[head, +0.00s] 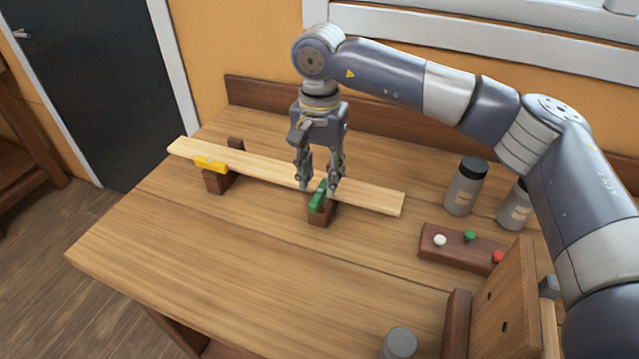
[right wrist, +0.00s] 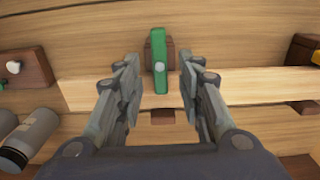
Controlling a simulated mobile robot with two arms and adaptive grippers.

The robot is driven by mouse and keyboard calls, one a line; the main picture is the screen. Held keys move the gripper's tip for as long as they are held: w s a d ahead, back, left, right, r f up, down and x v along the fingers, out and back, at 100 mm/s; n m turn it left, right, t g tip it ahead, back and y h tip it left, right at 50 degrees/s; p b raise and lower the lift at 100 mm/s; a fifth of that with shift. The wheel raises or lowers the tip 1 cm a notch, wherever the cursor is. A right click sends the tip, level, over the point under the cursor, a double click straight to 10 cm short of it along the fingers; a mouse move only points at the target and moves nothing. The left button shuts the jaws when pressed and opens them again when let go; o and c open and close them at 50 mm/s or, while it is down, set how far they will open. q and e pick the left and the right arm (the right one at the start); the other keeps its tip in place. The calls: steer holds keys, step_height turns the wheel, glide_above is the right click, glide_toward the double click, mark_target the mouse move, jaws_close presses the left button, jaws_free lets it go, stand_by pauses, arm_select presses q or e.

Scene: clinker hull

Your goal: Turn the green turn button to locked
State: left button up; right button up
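The green turn button (head: 318,197) sits on a dark wooden block at the near edge of a pale plank (head: 270,171). In the right wrist view the green button (right wrist: 160,62) stands lengthwise across the plank's edge, with a pale round pivot at its middle. The yellow turn button (head: 210,164) lies along the plank on another block to the left. My right gripper (head: 319,187) points down over the green button. In the right wrist view its fingers (right wrist: 160,85) are apart, one on each side of the button, with gaps visible. My left gripper is not in view.
A dark board with white, green and red knobs (head: 455,254) lies to the right. Grey jars with dark lids (head: 465,187) stand behind it. An upright wooden panel (head: 505,305) and a grey cylinder (head: 399,343) are at the front right. The workbench's front left (head: 200,260) is clear.

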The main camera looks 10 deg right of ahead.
mark_target(319, 192)
step_height(319, 192, up, 9)
stand_by(0.3)
steer(key=shift+s, duration=0.1)
